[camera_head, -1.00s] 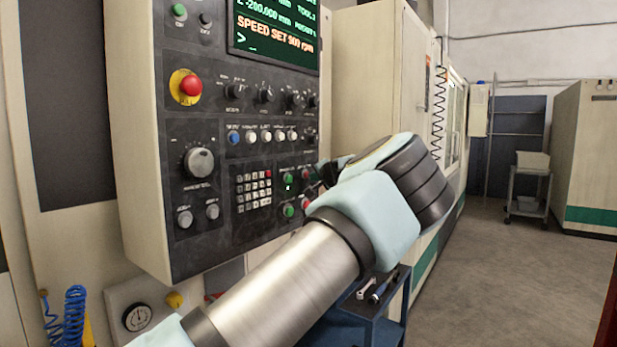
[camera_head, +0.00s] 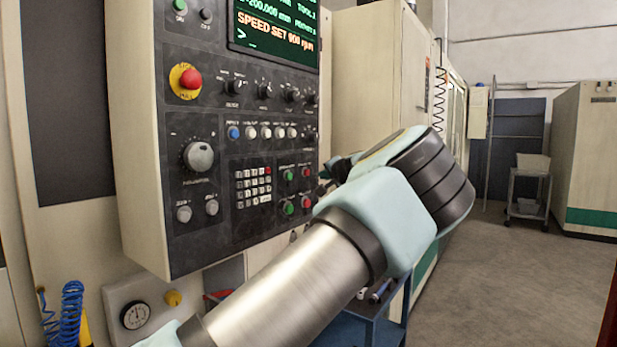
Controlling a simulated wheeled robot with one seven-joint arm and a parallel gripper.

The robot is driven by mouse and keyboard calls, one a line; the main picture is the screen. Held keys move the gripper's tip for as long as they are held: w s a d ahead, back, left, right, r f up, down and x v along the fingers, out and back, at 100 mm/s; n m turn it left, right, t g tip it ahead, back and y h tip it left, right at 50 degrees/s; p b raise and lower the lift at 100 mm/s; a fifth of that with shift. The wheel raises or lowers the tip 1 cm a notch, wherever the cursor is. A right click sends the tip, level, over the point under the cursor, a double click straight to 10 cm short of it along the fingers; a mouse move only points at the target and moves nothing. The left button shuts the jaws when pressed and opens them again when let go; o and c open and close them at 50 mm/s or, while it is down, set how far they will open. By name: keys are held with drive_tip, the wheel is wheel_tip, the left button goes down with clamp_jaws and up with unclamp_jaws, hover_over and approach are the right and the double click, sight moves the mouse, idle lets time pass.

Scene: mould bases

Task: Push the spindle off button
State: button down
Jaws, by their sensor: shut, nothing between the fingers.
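The control panel (camera_head: 215,110) has a small group of green and red buttons low on its right side. The upper red button (camera_head: 306,172) and the lower red button (camera_head: 306,202) sit beside the upper green button (camera_head: 288,175) and the lower green button (camera_head: 289,208). Their labels are too small to read, so I cannot tell which is spindle off. My gripper (camera_head: 322,183) is shut and empty, just right of the red buttons in the picture. It is partly hidden behind my own wrist, and a small gap shows between it and the red buttons.
A red emergency stop (camera_head: 190,80) on a yellow ring, knobs and a keypad (camera_head: 253,187) share the panel. The screen (camera_head: 275,28) shows a speed-set line. A blue cart (camera_head: 365,325) stands below my arm. Open floor lies to the right.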

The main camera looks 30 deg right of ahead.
drive_tip(key=s, duration=0.1)
drive_tip(key=s+d, duration=0.1)
drive_tip(key=shift+s+d+b, duration=0.15)
drive_tip(key=shift+s+b, duration=0.15)
drive_tip(key=shift+b, duration=0.1)
idle(0.5)
